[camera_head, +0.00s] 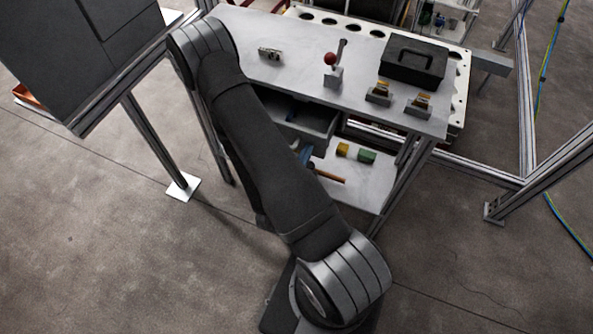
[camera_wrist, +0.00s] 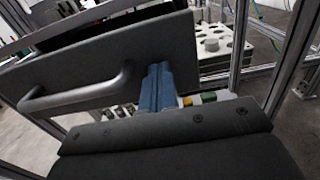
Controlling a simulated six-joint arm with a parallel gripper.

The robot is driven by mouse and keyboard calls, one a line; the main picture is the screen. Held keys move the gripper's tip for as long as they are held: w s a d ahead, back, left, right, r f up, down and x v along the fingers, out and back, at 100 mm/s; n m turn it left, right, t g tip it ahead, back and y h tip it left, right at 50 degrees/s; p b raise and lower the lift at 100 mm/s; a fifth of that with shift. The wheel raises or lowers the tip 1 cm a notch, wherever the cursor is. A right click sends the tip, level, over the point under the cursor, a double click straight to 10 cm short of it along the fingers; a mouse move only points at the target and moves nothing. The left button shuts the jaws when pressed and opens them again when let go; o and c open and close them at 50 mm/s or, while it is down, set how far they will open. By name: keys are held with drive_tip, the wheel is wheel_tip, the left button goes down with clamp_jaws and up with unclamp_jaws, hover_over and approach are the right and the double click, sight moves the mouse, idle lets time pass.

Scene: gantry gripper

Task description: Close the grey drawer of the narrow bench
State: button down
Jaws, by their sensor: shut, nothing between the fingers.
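The narrow bench (camera_head: 300,75) has a light grey top and a lower shelf. Its grey drawer (camera_head: 318,124) stands partly pulled out below the top, partly hidden by my arm. In the wrist view the drawer's flat grey front (camera_wrist: 150,50) fills the upper left, with a bar handle (camera_wrist: 85,92) on it. My gripper (camera_wrist: 158,70) has blue fingers, shut and empty, at the right part of the front, right of the handle. I cannot tell whether the tips touch it. In the head view a bit of blue beside my arm looks like my gripper (camera_head: 305,156).
On the bench top are a lever with a red knob (camera_head: 330,60), a black box (camera_head: 413,62) and small clamps (camera_head: 379,93). The lower shelf holds a yellow block (camera_head: 342,149), a green block (camera_head: 366,156) and a wooden handle (camera_head: 328,176). Metal posts (camera_head: 395,185) stand at the right.

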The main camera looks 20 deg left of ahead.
drive_tip(key=w, duration=1.1)
drive_tip(key=shift+w+r, duration=0.1)
drive_tip(key=shift+w, duration=0.25)
drive_tip(key=s, duration=1.4)
drive_tip(key=shift+s, duration=0.3)
drive_tip(key=shift+w, duration=0.15)
drive_tip(key=shift+w, duration=6.9)
